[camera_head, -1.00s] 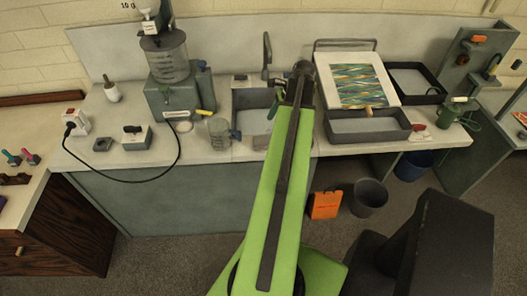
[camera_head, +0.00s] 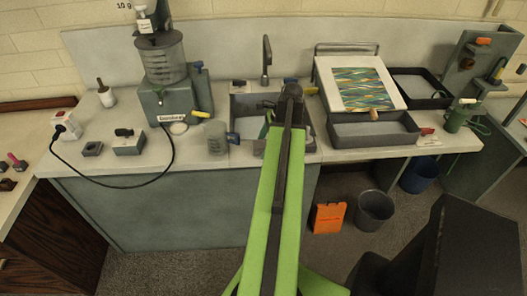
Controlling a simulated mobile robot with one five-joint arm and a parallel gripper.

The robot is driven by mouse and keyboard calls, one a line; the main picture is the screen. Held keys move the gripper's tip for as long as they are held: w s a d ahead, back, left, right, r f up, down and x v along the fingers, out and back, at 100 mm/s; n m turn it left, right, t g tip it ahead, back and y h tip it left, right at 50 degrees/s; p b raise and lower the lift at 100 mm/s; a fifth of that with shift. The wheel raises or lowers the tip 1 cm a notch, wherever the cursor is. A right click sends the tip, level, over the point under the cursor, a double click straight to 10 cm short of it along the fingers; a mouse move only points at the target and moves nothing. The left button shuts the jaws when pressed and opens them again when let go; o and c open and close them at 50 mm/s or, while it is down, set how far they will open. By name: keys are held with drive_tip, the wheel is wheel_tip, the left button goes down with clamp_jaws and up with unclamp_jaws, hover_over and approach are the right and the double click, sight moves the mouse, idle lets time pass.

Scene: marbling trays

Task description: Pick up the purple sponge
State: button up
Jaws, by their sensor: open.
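I cannot make out a purple sponge in the present view. My green and black arm (camera_head: 265,215) reaches up from the bottom middle towards the sink (camera_head: 245,103). Its dark upper joint (camera_head: 291,92) stands in front of the sink.
The left counter (camera_head: 20,135) holds small pink and dark tools at the picture's edge. A grey machine (camera_head: 165,75), cup (camera_head: 217,137) and cable crowd the main counter. Right are trays (camera_head: 372,142) and a patterned sheet (camera_head: 362,90). A bin (camera_head: 374,210) and orange object (camera_head: 328,217) stand on the floor.

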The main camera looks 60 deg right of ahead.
drive_tip(key=shift+f, duration=0.15)
drive_tip(key=c, duration=0.9)
